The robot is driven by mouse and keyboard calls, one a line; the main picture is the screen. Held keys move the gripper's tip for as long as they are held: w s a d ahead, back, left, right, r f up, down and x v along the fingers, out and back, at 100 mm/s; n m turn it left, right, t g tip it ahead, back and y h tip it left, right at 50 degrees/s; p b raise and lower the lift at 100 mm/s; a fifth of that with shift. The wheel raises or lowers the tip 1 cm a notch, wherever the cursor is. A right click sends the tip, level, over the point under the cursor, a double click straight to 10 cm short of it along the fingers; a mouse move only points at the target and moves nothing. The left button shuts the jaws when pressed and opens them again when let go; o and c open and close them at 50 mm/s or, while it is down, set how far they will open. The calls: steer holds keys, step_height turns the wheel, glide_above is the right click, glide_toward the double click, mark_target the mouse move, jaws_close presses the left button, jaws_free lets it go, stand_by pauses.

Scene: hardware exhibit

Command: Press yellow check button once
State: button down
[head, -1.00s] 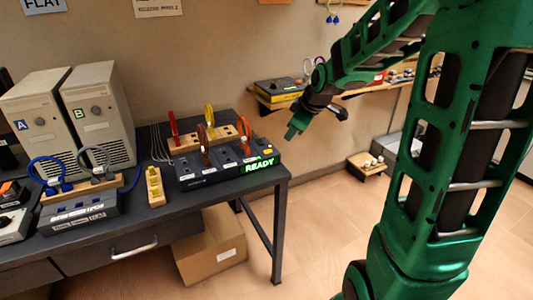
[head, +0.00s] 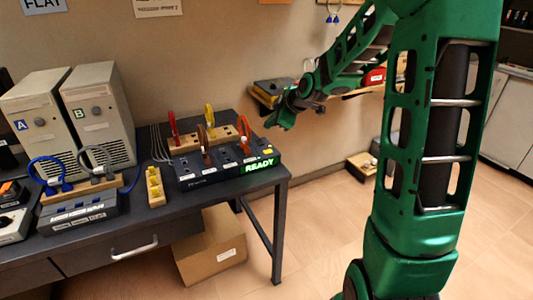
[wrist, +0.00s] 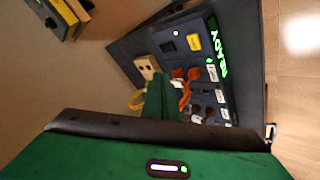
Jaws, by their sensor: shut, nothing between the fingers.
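The yellow check button (head: 268,151) is on the top right corner of a dark box (head: 215,178) whose front display glows green with READY. In the wrist view the yellow button (wrist: 194,41) shows beyond my fingertips, near the mirrored-looking, rotated green display (wrist: 217,53). My green gripper (head: 279,124) is shut and empty. In the head view it appears above and slightly right of the button, apart from it. In the wrist view my gripper (wrist: 162,88) covers part of the box and its plugs.
Orange and brown cable loops (head: 244,133) stand in the box, left of the button. A wooden block with red and yellow loops (head: 209,114) stands behind. Two grey computer towers (head: 97,118) are at left. A wall shelf (head: 262,97) lies behind my gripper.

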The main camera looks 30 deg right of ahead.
glide_above(270, 154)
steer(key=shift+w+f, duration=0.1)
steer(key=shift+f, duration=3.95)
steer(key=shift+f, duration=0.3)
steer(key=shift+f, duration=0.45)
steer(key=shift+r, duration=0.85)
steer(key=shift+r, duration=2.5)
